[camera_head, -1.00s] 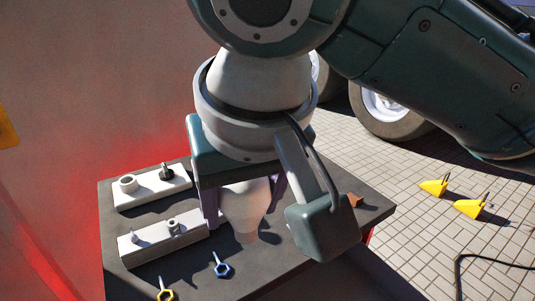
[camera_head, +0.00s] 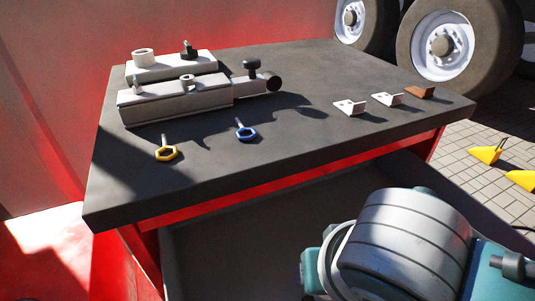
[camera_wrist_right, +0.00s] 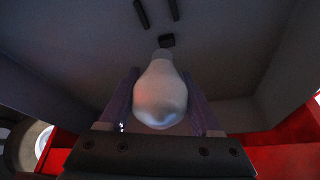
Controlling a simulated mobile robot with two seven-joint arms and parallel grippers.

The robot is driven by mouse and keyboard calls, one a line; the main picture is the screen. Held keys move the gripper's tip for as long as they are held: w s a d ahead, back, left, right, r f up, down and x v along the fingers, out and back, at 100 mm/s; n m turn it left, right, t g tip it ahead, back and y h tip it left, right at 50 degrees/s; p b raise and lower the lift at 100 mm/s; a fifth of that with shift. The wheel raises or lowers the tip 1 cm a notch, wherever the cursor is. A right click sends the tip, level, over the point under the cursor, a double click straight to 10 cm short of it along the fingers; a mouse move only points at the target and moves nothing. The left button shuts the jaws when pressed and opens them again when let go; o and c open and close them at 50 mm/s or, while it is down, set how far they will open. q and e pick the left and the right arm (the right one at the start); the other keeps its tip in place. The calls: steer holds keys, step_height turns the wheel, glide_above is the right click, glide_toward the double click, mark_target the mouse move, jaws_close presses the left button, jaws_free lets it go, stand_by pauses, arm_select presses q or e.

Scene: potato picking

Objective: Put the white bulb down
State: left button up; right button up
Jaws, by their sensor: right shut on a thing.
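The white bulb (camera_wrist_right: 160,95) shows in the right wrist view, its rounded end towards the camera and its narrow neck pointing away. My right gripper (camera_wrist_right: 160,76) is shut on it, with one purple finger on each side. Past the neck is a small dark block (camera_wrist_right: 167,41); I cannot tell whether the bulb touches it. In the head view my right arm (camera_head: 405,245) reaches below the front edge of the dark table (camera_head: 300,150). The gripper and bulb are hidden there. My left gripper is in neither view.
A grey fixture (camera_head: 180,100), a blue ring tool (camera_head: 246,133), a yellow ring tool (camera_head: 166,154), white brackets (camera_head: 350,107) and a brown block (camera_head: 420,92) lie on the table.

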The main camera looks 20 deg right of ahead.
steer(key=b, duration=0.3)
glide_toward(307, 242)
step_height(307, 242, down, 3)
steer(key=shift+s+a+f, duration=0.1)
steer(key=shift+s, duration=0.1)
steer(key=w+f+b, duration=0.1)
steer(key=w+d+f+b, duration=0.1)
steer(key=shift+w, duration=0.4)
steer(key=shift+f, duration=0.15)
steer(key=o, duration=1.3)
